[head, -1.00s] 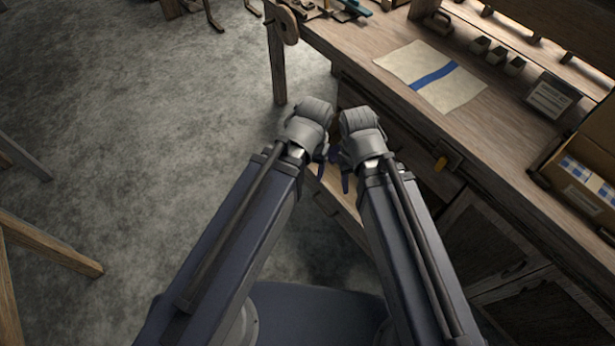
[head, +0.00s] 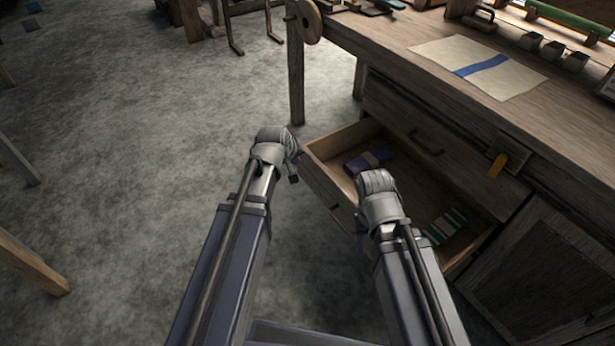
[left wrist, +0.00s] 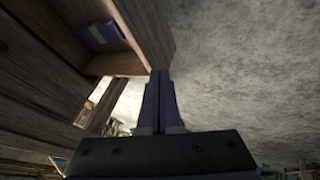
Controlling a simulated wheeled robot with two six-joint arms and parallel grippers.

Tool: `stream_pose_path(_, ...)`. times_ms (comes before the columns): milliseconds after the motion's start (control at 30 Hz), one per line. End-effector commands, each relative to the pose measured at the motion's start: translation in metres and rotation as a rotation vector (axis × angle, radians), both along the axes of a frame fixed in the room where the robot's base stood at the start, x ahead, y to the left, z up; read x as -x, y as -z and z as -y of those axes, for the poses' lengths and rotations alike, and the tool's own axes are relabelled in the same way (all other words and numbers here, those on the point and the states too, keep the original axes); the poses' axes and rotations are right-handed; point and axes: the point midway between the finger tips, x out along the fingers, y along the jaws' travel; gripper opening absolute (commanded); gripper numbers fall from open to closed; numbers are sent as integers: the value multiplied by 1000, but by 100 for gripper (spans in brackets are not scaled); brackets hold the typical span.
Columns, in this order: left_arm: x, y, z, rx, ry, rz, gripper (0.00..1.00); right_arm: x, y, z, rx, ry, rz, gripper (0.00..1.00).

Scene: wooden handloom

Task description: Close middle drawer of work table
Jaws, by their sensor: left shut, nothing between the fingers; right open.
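The work table's open drawer (head: 322,186) sticks out below a shut drawer (head: 415,132) with a dark handle. Its wooden front and inside are visible, and part of it is hidden behind my right arm. It also shows in the left wrist view (left wrist: 155,38). My left gripper (head: 295,170) is shut and empty beside the far left corner of the drawer front. In the left wrist view its fingers (left wrist: 159,95) overlap the drawer's edge; I cannot tell if they touch. My right gripper (head: 362,230) is open, near the drawer front, its fingers mostly hidden.
In the drawer lie a purple folded item (head: 369,161) and a green-and-white striped one (head: 446,227). A cloth with a blue stripe (head: 480,66) lies on the table top (head: 395,40). A shut cabinet door (head: 535,270) stands right of the drawer.

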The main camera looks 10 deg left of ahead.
Motion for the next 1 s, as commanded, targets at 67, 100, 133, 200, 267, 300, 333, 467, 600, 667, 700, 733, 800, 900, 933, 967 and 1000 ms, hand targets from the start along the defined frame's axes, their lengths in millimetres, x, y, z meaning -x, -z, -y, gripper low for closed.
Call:
stream_pose_path(67,-8,20,-10,18,-37,25,0,0,23,0,1,0,0,50)
stream_pose_path(100,-11,22,-13,27,-52,34,0,0,27,0,1,0,0,50)
stream_pose_path(133,-13,24,-15,31,-60,41,0,0,29,0,1,-1,0,50)
stream_pose_path(200,-16,25,-19,39,-74,52,0,0,33,0,1,-1,0,50)
stream_pose_path(267,-17,26,-21,43,-81,56,0,0,34,0,1,-1,0,50)
stream_pose_path(300,-17,26,-21,44,-84,58,0,0,34,0,1,-1,0,50)
stream_pose_path(333,-18,25,-21,45,-85,60,0,0,33,0,1,-1,0,50)
stream_pose_path(467,-18,25,-21,45,-85,60,0,0,33,0,1,-1,0,50)
stream_pose_path(600,-21,30,-21,44,-84,58,0,0,38,0,1,-1,0,50)
stream_pose_path(667,-23,33,-21,44,-84,58,0,0,42,0,0,-2,1,50)
stream_pose_path(700,-25,37,-20,44,-84,58,0,0,45,0,0,-2,1,50)
stream_pose_path(733,-27,39,-20,44,-84,58,0,0,47,0,0,-3,1,50)
stream_pose_path(800,-32,46,-20,44,-84,58,0,0,55,0,-1,-4,0,50)
stream_pose_path(900,-41,59,-19,44,-84,58,0,0,67,-1,-3,-6,1,50)
stream_pose_path(933,-43,63,-18,44,-83,58,0,0,71,-1,-4,-7,0,50)
stream_pose_path(967,-46,67,-18,44,-83,58,0,0,75,-1,-4,-8,1,50)
stream_pose_path(1000,-50,72,-18,44,-83,58,0,0,80,-1,-5,-9,0,50)
